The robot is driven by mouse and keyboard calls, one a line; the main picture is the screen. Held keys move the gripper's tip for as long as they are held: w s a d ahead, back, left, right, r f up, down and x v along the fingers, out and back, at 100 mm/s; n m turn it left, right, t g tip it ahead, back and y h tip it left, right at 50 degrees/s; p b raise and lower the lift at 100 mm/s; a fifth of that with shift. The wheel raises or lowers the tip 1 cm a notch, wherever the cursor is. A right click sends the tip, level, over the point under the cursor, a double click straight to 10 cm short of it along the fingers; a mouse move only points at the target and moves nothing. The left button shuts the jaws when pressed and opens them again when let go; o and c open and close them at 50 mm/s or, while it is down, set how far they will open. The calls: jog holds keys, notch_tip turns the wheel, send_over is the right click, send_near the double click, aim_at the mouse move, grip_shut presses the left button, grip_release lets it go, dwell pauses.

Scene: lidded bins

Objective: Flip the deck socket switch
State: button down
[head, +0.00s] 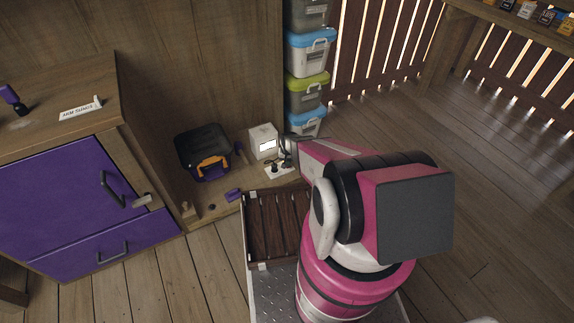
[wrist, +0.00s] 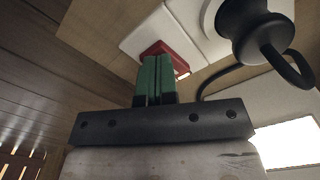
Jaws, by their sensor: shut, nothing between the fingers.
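The deck socket is a white plate (wrist: 135,42) with a red rocker switch (wrist: 163,48) and a round socket holding a black plug (wrist: 245,28) with a looped handle. In the head view the socket (head: 280,173) is a small white plate on the wooden deck, partly behind my arm. My gripper (wrist: 157,60) has its green fingers shut together with nothing between them. The fingertips overlap the red switch in the wrist view and hide part of it; I cannot tell whether they touch it. A small lit strip shows at the switch's right edge.
A black cable (wrist: 225,78) runs from the plug. A white box (head: 263,141) with a bright panel stands beside the socket. A black toolbox (head: 203,148), stacked lidded bins (head: 307,88) and a slatted crate (head: 272,225) are nearby. Open floor lies to the right.

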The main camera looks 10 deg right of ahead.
jog(key=shift+f, duration=0.3)
jog(key=shift+r, duration=0.1)
jog(key=shift+r, duration=3.4)
jog(key=s+r, duration=0.7)
jog(key=r, duration=0.5)
jog(key=s+r+n, duration=0.1)
jog(key=s+r, duration=0.6)
jog(key=r, duration=0.4)
jog(key=s+r+n, duration=0.1)
jog(key=s+r, duration=0.6)
jog(key=r, duration=0.5)
jog(key=shift+s+r, duration=0.15)
jog(key=shift+r, duration=0.15)
